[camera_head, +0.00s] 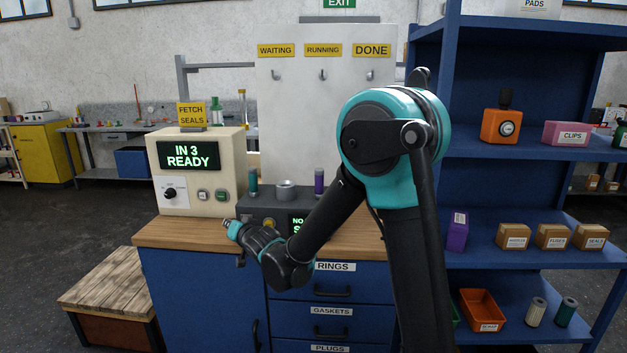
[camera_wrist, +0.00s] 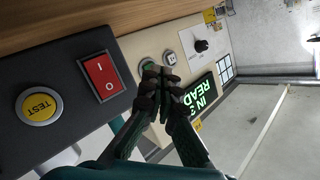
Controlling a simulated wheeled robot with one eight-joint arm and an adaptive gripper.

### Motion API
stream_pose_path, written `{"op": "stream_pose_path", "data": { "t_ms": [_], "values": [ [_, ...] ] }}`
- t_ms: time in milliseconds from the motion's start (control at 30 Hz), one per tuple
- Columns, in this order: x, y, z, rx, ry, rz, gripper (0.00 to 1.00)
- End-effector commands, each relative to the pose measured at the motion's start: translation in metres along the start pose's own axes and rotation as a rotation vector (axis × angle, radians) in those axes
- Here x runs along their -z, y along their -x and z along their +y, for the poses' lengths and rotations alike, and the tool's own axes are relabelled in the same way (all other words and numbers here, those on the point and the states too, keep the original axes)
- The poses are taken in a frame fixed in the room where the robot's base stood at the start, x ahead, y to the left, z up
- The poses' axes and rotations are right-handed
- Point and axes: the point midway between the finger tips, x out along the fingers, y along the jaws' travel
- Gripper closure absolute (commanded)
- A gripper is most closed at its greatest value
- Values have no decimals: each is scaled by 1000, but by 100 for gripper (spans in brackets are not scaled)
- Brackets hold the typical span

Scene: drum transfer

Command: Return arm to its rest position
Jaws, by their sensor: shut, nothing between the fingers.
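My arm reaches out over the wooden workbench top (camera_head: 168,234). Its end, my gripper (camera_head: 230,225), is low in front of the cream control box (camera_head: 203,151), near the bench's front edge. In the wrist view my gripper (camera_wrist: 160,76) has its fingertips together with nothing between them. Behind the fingertips there is the cream box (camera_wrist: 138,40) with its green button (camera_wrist: 147,63), partly covered by the fingers. I cannot tell whether the fingers touch it.
A dark grey test unit (camera_head: 262,208) stands beside the box, with a red rocker switch (camera_wrist: 104,77) and yellow TEST button (camera_wrist: 39,106). A green cylinder (camera_head: 252,182), metal ring (camera_head: 285,190) and purple cylinder (camera_head: 319,181) are at it. A blue shelf (camera_head: 536,228) stands at right, a wooden pallet (camera_head: 108,285) at left.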

Motion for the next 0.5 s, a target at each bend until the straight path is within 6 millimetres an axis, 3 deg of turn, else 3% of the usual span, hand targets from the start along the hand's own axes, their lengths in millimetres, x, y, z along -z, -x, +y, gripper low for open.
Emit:
{"op": "stream_pose_path", "data": {
  "t_ms": [267, 367, 500],
  "values": [
    [22, 36, 66, -151, 46, -33, 100],
    [29, 57, 97, -222, 67, -56, 100],
    [36, 106, 156, -359, 101, -118, 100]
  ]
}}
